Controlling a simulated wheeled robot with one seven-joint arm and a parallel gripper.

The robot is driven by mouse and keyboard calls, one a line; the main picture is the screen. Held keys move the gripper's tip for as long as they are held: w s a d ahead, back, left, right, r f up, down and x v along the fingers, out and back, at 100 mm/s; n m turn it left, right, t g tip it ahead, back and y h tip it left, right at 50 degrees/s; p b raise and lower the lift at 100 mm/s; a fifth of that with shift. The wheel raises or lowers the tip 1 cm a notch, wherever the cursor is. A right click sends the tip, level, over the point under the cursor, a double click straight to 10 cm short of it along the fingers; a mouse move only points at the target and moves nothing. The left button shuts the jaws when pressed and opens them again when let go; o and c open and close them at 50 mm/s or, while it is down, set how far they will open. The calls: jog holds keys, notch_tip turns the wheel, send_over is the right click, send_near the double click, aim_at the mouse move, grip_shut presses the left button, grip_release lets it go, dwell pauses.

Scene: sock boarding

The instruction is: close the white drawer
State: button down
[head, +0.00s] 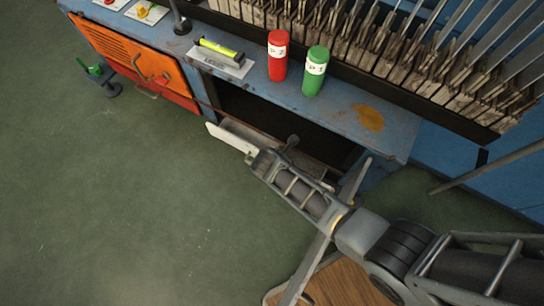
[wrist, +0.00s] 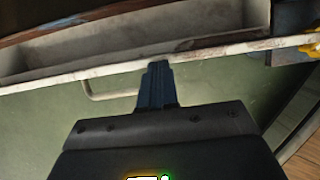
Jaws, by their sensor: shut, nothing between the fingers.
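The white drawer (head: 229,137) stands partly open below the blue bench in the head view, and my arm covers part of its front. In the wrist view its scuffed pale front edge (wrist: 215,50) crosses the picture, with a pale bar handle (wrist: 97,91) on its near side and the hollow inside beyond. My gripper (wrist: 155,68) is shut and empty, its fingertips at the drawer's front edge beside the handle. I cannot tell whether they touch it. In the head view my gripper (head: 256,158) is at the drawer front, its fingertips hard to make out.
The blue bench top (head: 335,108) carries a red cylinder (head: 277,56), a green cylinder (head: 315,71) and a yellow level (head: 220,49). Orange drawers (head: 140,62) are at the left. A wooden board (head: 340,283) lies at the bottom. The green floor (head: 120,210) at the left is clear.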

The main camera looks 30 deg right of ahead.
jog(key=w+d, duration=0.1)
jog(key=d, duration=0.1)
jog(key=w+d, duration=0.1)
jog(key=shift+w+d, duration=0.15)
jog(key=shift+d, duration=0.25)
jog(key=shift+s+a, duration=0.25)
jog(key=shift+a, duration=0.05)
jog(key=s+a+r+p, duration=0.3)
jog(key=a+r+p, duration=0.3)
jog(key=r, duration=0.3)
jog(key=shift+s+r, duration=0.15)
jog(key=shift+s, duration=0.15)
